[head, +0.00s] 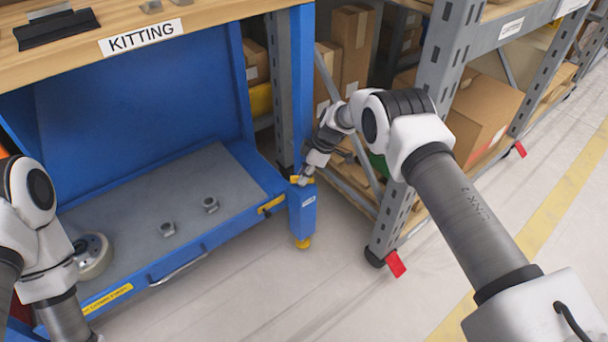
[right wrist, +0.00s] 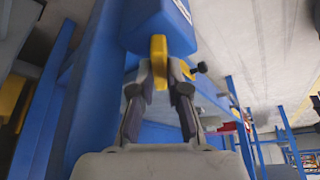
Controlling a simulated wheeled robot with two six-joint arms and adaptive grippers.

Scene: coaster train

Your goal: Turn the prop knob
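The prop knob is a yellow tab (right wrist: 159,62) under the end of a blue block (right wrist: 160,22) in the right wrist view. My right gripper (head: 306,174) is at that post. In the right wrist view, its two fingers (right wrist: 162,75) stand close on either side of the yellow tab and appear to touch it. My left arm is at the left edge of the head view; its gripper does not show.
The blue kitting station has a lowered grey shelf (head: 120,195) with two metal nuts (head: 167,229) and a round wheel-like part (head: 93,256). A grey rack (head: 410,150) with cardboard boxes (head: 484,120) stands close to my right arm. Floor in front is clear.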

